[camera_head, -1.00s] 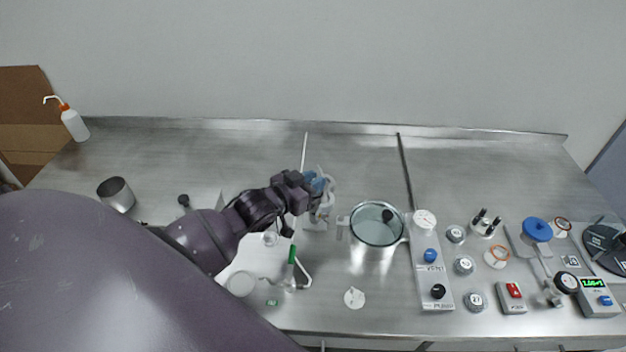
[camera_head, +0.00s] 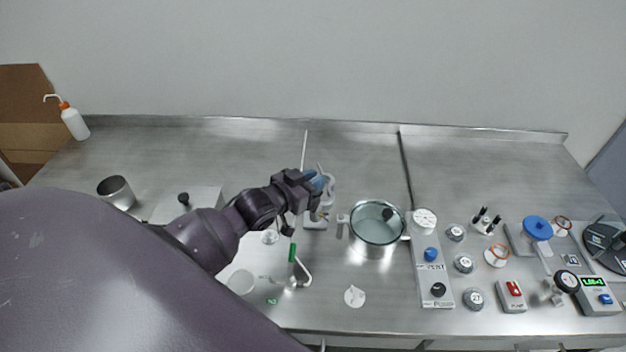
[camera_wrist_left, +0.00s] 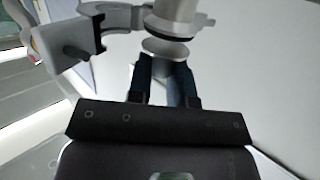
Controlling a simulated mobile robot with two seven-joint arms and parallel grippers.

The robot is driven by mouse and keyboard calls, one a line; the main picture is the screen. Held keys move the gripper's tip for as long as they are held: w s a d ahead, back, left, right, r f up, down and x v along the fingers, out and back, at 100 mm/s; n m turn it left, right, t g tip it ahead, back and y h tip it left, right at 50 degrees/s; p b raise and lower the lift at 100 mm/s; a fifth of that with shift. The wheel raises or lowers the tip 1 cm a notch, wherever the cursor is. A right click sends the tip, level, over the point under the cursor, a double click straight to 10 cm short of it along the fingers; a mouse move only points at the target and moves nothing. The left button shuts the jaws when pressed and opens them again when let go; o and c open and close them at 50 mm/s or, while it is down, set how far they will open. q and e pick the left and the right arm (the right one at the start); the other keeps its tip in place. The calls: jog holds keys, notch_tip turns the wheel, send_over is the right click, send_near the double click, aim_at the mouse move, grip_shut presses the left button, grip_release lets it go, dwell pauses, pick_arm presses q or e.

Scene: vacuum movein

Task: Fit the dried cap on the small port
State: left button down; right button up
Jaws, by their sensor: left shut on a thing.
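My left gripper (camera_head: 318,182) is over the middle of the bench, beside a pale upright fitting (camera_head: 326,200). In the left wrist view its dark fingers (camera_wrist_left: 168,78) are shut on a thin grey disc, the cap (camera_wrist_left: 165,48). The cap lies just below the flanged end of a grey tube, the port (camera_wrist_left: 174,18), which has a dark ring at its rim. Cap and port look close and roughly in line; I cannot tell whether they touch. A hinged clamp (camera_wrist_left: 78,48) hangs open beside the port. My right gripper is not in view.
A glass-lidded pot (camera_head: 376,226) stands right of the gripper. A panel with knobs (camera_head: 432,262), several gauges and a blue-topped fitting (camera_head: 537,229) fill the right side. A steel cup (camera_head: 116,191) and wash bottle (camera_head: 74,122) are at left. The back of the bench is mostly clear.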

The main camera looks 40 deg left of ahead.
pick_arm(q)
jog(key=shift+f, duration=0.5)
dwell(0.5)
jog(key=c, duration=0.9)
grip_release()
jog(key=shift+c, duration=0.2)
jog(key=shift+s, duration=0.1)
jog(key=b+v, duration=0.1)
jog(key=v, duration=0.9)
jog(key=shift+s, duration=0.35)
jog(key=shift+r, duration=0.1)
